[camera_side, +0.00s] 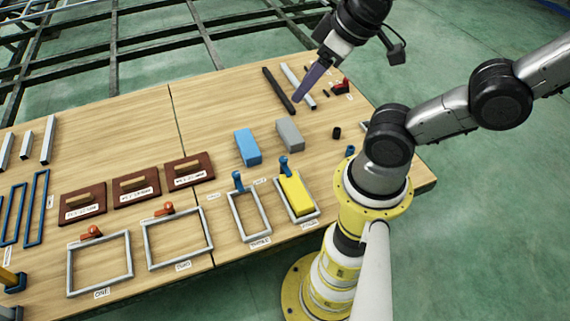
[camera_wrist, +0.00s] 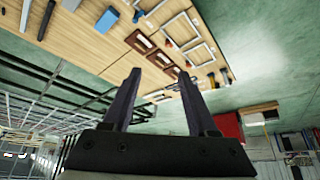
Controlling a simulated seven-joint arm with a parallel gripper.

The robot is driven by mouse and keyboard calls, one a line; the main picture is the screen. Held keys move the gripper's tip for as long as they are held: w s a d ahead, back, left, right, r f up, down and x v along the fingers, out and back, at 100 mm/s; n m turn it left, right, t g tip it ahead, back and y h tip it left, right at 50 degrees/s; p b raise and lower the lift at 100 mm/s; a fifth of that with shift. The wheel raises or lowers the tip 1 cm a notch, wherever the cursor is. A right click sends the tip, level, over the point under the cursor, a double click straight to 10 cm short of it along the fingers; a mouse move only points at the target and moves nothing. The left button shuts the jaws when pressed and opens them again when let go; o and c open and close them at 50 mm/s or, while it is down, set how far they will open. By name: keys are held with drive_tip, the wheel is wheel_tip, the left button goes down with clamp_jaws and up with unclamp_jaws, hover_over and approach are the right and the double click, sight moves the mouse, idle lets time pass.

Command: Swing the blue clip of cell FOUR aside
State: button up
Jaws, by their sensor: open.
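Cell FOUR is a pale grey rectangular frame (camera_side: 313,213) at the right end of the row of frames in the side view, with a yellow block (camera_side: 296,195) lying inside it. Its blue clip (camera_side: 285,167) stands at the frame's far end, by the end of the yellow block. The clip appears to reach over that end, but its exact angle is too small to tell. My gripper (camera_side: 299,97) is high above the far part of the table, well apart from the clip. In the wrist view my gripper (camera_wrist: 160,75) is open, with nothing between its fingers.
Cell THREE's frame (camera_side: 265,226) with its own blue clip (camera_side: 238,181) stands just left. A blue block (camera_side: 247,146) and a grey block (camera_side: 290,134) lie behind the clips. A black bar (camera_side: 279,91) lies near my gripper. Brown boards (camera_side: 136,187) are further left.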

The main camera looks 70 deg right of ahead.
drive_tip(key=shift+o, duration=0.7)
drive_tip(key=shift+w+r, duration=0.1)
drive_tip(key=shift+r, duration=0.05)
drive_tip(key=w+d+r+n+h, duration=0.1)
drive_tip(key=w+d+r, duration=0.2)
drive_tip(key=w, duration=0.5)
drive_tip(key=w+d+r+n+h, duration=0.1)
drive_tip(key=w+d+r, duration=0.15)
drive_tip(key=w, duration=0.55)
drive_tip(key=w+d+f+g, duration=0.4)
drive_tip(key=w+d+f, duration=0.6)
drive_tip(key=w+f, duration=0.3)
drive_tip(key=w+d+f+g, duration=0.25)
drive_tip(key=d+f, duration=0.35)
drive_tip(key=f, duration=0.4)
drive_tip(key=m+g+y, duration=0.2)
drive_tip(key=g, duration=0.2)
approach(283, 158)
drive_tip(key=shift+t, duration=0.25)
drive_tip(key=x, duration=0.8)
drive_tip(key=shift+s+a+f, duration=0.1)
drive_tip(key=shift+s+f, duration=0.1)
drive_tip(key=shift+s, duration=0.2)
